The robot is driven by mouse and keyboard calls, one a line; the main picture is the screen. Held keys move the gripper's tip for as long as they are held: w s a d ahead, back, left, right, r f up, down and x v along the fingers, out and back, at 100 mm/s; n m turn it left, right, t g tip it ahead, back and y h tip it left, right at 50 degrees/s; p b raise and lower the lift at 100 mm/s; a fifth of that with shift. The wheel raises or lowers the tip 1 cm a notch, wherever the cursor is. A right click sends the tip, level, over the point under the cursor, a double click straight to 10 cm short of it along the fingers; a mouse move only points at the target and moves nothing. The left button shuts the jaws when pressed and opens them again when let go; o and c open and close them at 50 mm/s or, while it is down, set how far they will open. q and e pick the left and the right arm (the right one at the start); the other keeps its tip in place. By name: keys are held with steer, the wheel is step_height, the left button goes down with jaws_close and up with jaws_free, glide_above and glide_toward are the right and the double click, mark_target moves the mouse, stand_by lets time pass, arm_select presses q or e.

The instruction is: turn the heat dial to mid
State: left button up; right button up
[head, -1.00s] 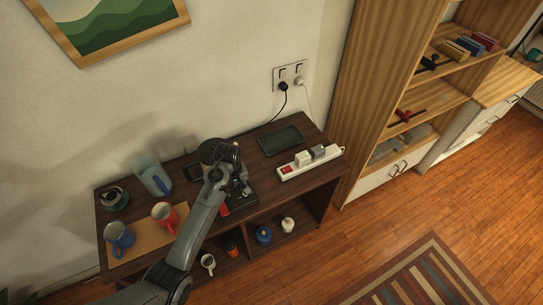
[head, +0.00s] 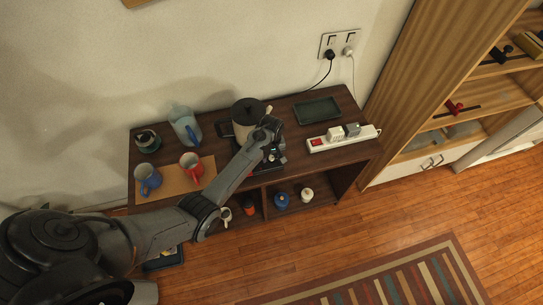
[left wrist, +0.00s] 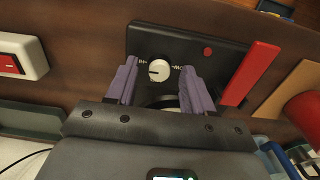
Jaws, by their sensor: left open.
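The heat dial (left wrist: 159,70) is a small white round knob on a black panel (left wrist: 146,38) in the left wrist view. Small white lettering lies on both sides of it. A dark mark on the knob points roughly left; the exact setting is hard to read. My left gripper (left wrist: 158,76) is open, with its purple-padded fingers on either side of the dial; contact cannot be told. In the head view, my left gripper (head: 270,148) is at the black appliance by the dark pot (head: 249,111), and the arm hides the dial. My right gripper is not in view.
A red bar (left wrist: 250,73) stands beside the dial panel. A white power strip (head: 343,139) and dark tray (head: 317,110) lie to the right on the brown table. A blue mug (head: 147,180), red mug (head: 191,165) and pitcher (head: 185,125) stand left.

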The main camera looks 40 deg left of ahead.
arm_select(q)
steer(key=shift+f, duration=0.3)
jaws_close()
